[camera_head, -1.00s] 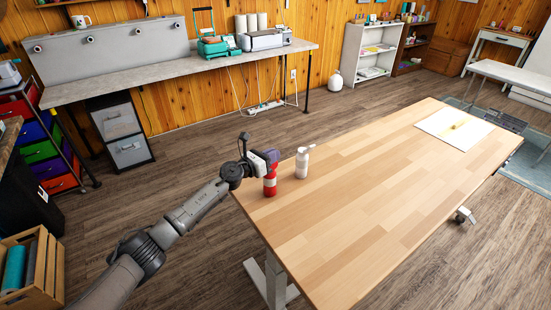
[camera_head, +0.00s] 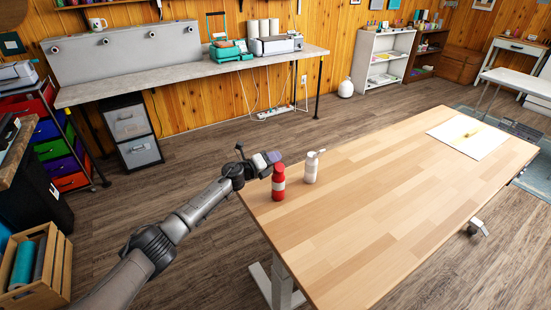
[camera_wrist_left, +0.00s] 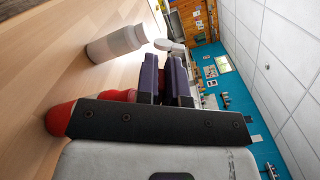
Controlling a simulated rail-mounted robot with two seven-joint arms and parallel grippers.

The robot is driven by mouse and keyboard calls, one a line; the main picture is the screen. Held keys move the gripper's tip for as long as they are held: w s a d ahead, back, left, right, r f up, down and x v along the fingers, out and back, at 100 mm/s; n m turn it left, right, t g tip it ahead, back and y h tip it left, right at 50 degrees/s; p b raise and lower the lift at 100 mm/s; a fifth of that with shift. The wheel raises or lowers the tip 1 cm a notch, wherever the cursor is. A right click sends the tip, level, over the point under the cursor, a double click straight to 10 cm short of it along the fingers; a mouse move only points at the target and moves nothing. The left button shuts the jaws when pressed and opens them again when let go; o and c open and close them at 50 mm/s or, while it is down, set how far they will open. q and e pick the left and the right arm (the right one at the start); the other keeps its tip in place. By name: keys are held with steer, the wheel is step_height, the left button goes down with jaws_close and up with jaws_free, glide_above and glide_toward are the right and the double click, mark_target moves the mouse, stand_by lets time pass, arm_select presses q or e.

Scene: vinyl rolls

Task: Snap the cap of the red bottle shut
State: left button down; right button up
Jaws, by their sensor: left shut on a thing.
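The red bottle (camera_head: 278,187) with a pale band stands upright near the left corner of the wooden table (camera_head: 390,200). My left gripper (camera_head: 268,160) is at the height of the bottle's top, on its left and far side. In the left wrist view its purple fingers (camera_wrist_left: 165,80) are close together, and red parts of the bottle (camera_wrist_left: 60,118) show beside and behind the gripper body. My right gripper is out of view.
A white bottle (camera_head: 311,168) with a spout-like top stands just right of the red one; it also shows in the left wrist view (camera_wrist_left: 112,44). A white sheet (camera_head: 467,137) lies at the table's far end. The tabletop between is clear.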

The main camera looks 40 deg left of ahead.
arm_select(q)
steer(key=shift+a+f+n, duration=0.15)
steer(key=shift+f+n, duration=0.15)
steer(key=shift+n, duration=0.2)
stand_by(0.3)
steer(key=c, duration=1.2)
jaws_free()
steer(key=shift+s+a+b, duration=0.35)
steer(key=shift+s+a, duration=0.1)
steer(key=shift+s, duration=1.8)
steer(key=shift+s+a+b, duration=0.35)
steer(key=shift+s+a, duration=0.15)
steer(key=shift+s, duration=1.7)
steer(key=shift+s+a+b, duration=0.35)
steer(key=shift+s+a, duration=0.1)
steer(key=shift+s, duration=1.8)
